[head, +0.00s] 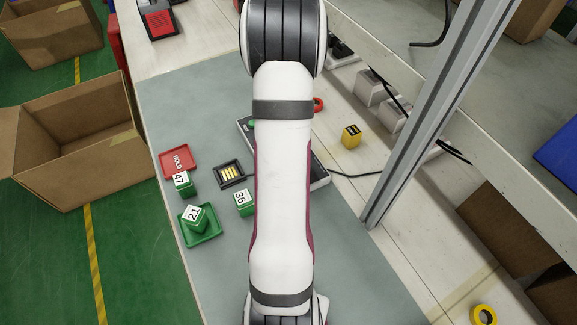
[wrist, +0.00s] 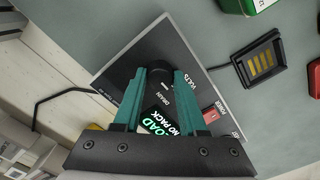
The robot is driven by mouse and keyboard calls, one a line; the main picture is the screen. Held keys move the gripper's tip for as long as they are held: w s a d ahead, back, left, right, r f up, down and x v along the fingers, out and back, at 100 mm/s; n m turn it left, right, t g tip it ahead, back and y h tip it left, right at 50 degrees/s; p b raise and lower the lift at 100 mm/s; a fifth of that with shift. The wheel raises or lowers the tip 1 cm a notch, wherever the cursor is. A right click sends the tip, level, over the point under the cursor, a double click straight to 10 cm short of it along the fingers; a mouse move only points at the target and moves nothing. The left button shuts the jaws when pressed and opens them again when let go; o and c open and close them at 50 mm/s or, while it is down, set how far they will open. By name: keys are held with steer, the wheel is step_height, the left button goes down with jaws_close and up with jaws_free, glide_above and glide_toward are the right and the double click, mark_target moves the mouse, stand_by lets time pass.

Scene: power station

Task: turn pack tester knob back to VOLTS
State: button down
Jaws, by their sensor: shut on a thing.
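The pack tester (wrist: 122,70) is a dark box with a printed panel in the wrist view. Its round black knob (wrist: 160,70) sits near the VOLTS and DRAIN labels. My gripper (wrist: 164,74) has its teal fingers on either side of the knob and is shut on it. Which label the knob points at cannot be made out. A lit display (wrist: 165,120) partly hidden by a finger reads "LOAD" and "NO PACK". A red switch (wrist: 210,117) is by the POWER label. In the head view my arm hides most of the tester (head: 319,172) and the gripper.
A black cradle with gold contacts (head: 230,174) is left of the tester. Green packs 47 (head: 185,187) and 36 (head: 244,203) stand nearby; pack 21 (head: 195,218) is on a green tray (head: 211,236). A red HOLD tray (head: 168,163) and yellow block (head: 351,137) flank the area. A cable (head: 355,175) runs right.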

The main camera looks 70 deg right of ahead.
steer(key=n, duration=0.4)
steer(key=shift+n, duration=2.2)
steer(key=shift+c, duration=2.3)
jaws_free()
step_height(320, 180, up, 16)
